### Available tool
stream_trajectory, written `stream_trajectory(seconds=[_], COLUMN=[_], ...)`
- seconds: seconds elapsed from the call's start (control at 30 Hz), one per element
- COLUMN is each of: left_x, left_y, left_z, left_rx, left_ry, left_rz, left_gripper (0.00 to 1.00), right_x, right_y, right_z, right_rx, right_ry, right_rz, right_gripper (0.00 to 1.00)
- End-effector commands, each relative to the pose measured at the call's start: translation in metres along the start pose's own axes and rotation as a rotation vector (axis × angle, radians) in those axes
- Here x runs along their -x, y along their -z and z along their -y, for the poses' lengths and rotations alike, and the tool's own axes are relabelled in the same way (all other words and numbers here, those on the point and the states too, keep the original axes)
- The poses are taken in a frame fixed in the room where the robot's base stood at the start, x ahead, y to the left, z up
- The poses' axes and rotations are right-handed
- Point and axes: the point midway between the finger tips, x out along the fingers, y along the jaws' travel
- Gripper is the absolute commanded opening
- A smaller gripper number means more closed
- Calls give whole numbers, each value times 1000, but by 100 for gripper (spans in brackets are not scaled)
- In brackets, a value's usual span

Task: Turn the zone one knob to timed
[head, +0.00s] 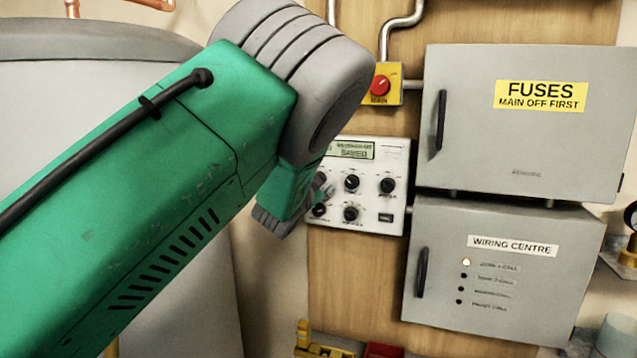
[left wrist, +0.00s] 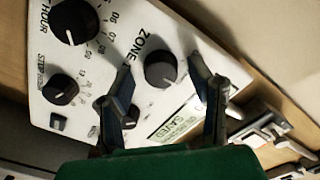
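The white controller panel (head: 369,153) with its display and several black knobs is on the wooden board in the head view, partly hidden behind my left arm. In the left wrist view, the black knob beside the word ZONE (left wrist: 160,70) shows between the two fingers of my left gripper (left wrist: 160,76). The fingers are apart and empty; contact with the knob cannot be told. The panel's display (left wrist: 178,116) reads SAVED. In the head view, my left gripper (head: 325,189) is mostly hidden by the arm, close to the panel's left side. My right gripper is not in view.
Other knobs sit close by, such as the large HOUR knob (left wrist: 73,20) and a smaller knob (left wrist: 60,89). A red button on a yellow box (head: 381,87) is above the panel. The fuses cabinet (head: 470,120) and wiring centre cabinet (head: 440,295) stand to the right.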

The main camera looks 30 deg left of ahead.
Motion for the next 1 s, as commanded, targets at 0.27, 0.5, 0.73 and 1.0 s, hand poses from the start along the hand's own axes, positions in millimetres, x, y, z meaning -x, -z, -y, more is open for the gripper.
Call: stream_trajectory(seconds=[0.27, 0.5, 0.73, 1.0], left_x=[0, 0, -2, -2], left_y=[12, 45, 66, 70], left_z=[12, 45, 66, 69], left_rx=[1, 2, 1, 0], left_ry=[3, 3, 0, -1], left_rz=[-1, -3, -1, 1], left_gripper=[48, 48, 48, 48], right_x=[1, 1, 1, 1], right_y=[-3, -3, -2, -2], right_z=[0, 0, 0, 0], right_rx=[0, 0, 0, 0], right_ry=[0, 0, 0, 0], right_rz=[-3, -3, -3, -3], right_gripper=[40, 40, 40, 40])
